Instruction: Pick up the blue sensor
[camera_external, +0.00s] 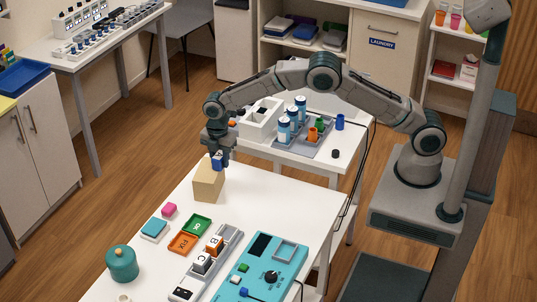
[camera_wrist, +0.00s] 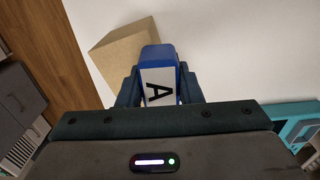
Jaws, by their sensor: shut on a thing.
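The blue sensor (camera_wrist: 158,58) is a small blue block with a white face lettered "A". It sits between the two dark fingers of my gripper (camera_wrist: 158,88) in the wrist view, and the fingers are shut on it. In the external view the blue sensor (camera_external: 218,161) shows at the end of my gripper (camera_external: 218,156), at the top of a tan block (camera_external: 208,183). The tan block also shows in the wrist view (camera_wrist: 118,50), partly behind the sensor. I cannot tell whether the sensor touches the block.
On the white table (camera_external: 165,262) are a teal pot (camera_external: 122,263), green (camera_external: 197,225) and orange (camera_external: 184,243) trays, a grey rack (camera_external: 188,278) with lettered blocks, and a teal console (camera_external: 262,268). A second table (camera_external: 345,150) behind holds bottles and a white bin.

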